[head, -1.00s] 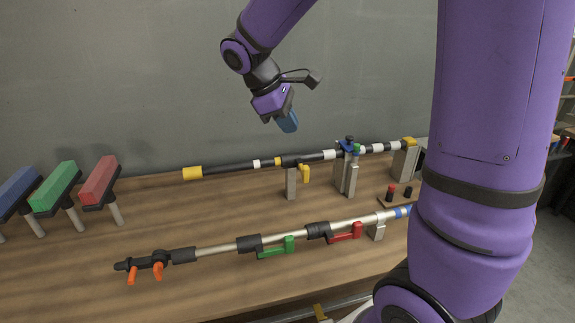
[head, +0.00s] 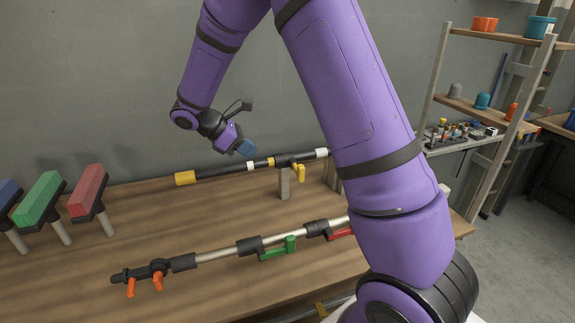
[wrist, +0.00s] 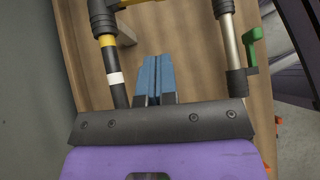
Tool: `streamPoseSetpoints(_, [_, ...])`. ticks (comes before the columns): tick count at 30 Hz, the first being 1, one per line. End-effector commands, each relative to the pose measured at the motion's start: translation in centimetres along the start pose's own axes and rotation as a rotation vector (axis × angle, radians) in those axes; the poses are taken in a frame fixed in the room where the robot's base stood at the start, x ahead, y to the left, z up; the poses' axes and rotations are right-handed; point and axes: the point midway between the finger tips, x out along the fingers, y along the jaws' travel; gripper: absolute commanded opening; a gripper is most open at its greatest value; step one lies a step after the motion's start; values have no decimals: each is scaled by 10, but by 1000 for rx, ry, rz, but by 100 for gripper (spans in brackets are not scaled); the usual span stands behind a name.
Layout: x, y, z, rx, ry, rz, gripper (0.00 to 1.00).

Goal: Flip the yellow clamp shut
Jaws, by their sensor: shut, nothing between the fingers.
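The yellow clamp (head: 301,172) is a small yellow lever on a black collar on the rear pole (head: 219,169), above a grey post. Its lever hangs down, away from the pole. In the wrist view a bit of yellow lever (wrist: 130,3) shows at the top edge beside the black collar. My gripper (head: 247,147) has blue fingertips held together with nothing between them. It hovers above the rear pole, to the left of the clamp and apart from it. The wrist view shows the fingertips (wrist: 153,72) between the two poles.
The front pole (head: 215,254) carries a green lever (head: 280,249), a red lever (head: 341,233) and orange levers at its left end. Blue, green and red blocks (head: 87,188) on stands are at left. My arm hides the right part of the bench. Shelves (head: 470,108) stand at right.

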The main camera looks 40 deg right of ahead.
Motion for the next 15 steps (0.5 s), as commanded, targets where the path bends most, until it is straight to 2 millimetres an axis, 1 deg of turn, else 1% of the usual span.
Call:
streamPoseSetpoints(8, [2, 0, 0, 1, 0, 0, 0])
streamPoseSetpoints(11, [8, 0, 0, 2, 0, -1, 0])
streamPoseSetpoints(15, [28, 0, 1, 2, 0, -3, 0])
